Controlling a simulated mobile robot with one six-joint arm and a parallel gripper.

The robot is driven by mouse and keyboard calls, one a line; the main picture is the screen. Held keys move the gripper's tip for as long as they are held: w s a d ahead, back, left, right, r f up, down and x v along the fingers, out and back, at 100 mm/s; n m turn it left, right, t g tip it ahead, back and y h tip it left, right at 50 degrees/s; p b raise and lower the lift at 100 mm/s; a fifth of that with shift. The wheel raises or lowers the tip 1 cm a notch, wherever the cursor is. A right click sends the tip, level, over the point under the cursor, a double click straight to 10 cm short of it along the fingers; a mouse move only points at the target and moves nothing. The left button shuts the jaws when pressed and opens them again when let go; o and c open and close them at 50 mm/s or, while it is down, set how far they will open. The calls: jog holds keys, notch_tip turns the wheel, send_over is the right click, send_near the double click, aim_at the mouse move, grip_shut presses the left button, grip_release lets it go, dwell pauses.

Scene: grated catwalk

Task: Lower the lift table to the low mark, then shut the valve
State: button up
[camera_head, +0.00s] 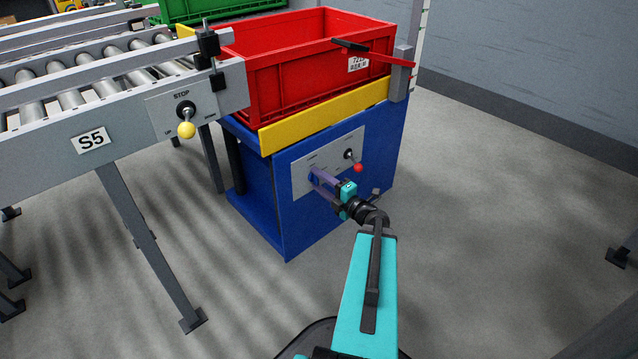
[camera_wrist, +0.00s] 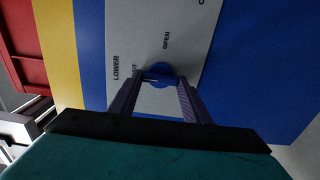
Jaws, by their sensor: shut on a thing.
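The lift table (camera_head: 325,185) has a blue body and a yellow top edge, with a red crate (camera_head: 300,80) on it. A grey control panel (camera_head: 337,150) on its front carries a lever with a red ball (camera_head: 357,167) and, left of it, a blue valve knob (camera_wrist: 160,70). My gripper (camera_head: 316,176) is at the left part of the panel, its fingers shut around the blue knob. The labels LOWER and OPEN show beside the knob in the wrist view. A red pointer (camera_head: 400,62) stands at an upright scale post (camera_head: 418,30). I cannot make out the low mark.
A roller conveyor (camera_head: 85,125) marked S5 stands at left, with a yellow-ball STOP lever (camera_head: 186,129) on its end panel. A green crate (camera_head: 205,10) is behind. A grey wall (camera_head: 530,70) is at right.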

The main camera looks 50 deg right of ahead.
jog(key=o, duration=1)
jog(key=shift+o, duration=0.2)
jog(key=shift+s, duration=0.1)
jog(key=s+a+p, duration=0.1)
jog(key=s+p, duration=0.5)
jog(key=s, duration=0.7)
jog(key=shift+s, duration=0.3)
